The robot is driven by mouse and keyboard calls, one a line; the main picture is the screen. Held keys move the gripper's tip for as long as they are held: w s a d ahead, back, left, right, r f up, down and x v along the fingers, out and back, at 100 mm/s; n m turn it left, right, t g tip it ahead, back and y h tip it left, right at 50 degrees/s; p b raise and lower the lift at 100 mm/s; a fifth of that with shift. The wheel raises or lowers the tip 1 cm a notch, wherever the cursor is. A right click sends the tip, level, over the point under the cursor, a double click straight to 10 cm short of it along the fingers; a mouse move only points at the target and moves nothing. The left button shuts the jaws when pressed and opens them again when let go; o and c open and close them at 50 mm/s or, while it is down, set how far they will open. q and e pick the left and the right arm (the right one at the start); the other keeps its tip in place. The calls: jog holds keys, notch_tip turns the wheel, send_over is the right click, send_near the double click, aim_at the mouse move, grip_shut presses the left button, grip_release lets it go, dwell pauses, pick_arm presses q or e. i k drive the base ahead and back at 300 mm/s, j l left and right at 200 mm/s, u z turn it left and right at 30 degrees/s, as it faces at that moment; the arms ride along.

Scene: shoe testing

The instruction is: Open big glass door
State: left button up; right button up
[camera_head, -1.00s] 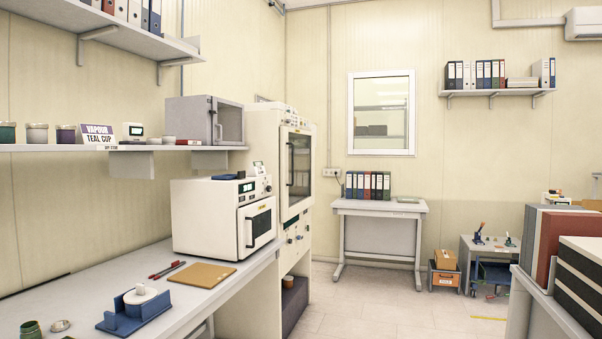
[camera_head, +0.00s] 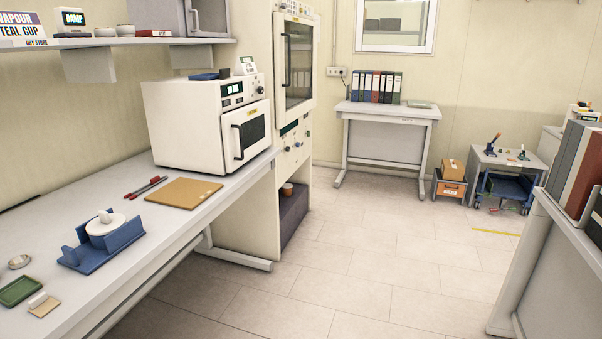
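A tall cream cabinet (camera_head: 260,130) stands at the end of the left bench. Its big glass door (camera_head: 298,64) has a pale frame, a dark vertical handle on its left side and a small yellow label at the top. The door looks shut. A smaller white oven (camera_head: 205,122) on the bench has its own dark-windowed door, also shut. Neither of my grippers is in view.
The left bench (camera_head: 120,233) holds a blue fixture (camera_head: 103,242), a brown board (camera_head: 184,192) and red pens. A right bench (camera_head: 560,215) with binders borders the aisle. The tiled floor (camera_head: 370,255) between is clear. A desk (camera_head: 388,112) stands at the back.

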aim_at(283, 118)
jog(key=i+z, duration=0.3)
jog(key=i, duration=1.75)
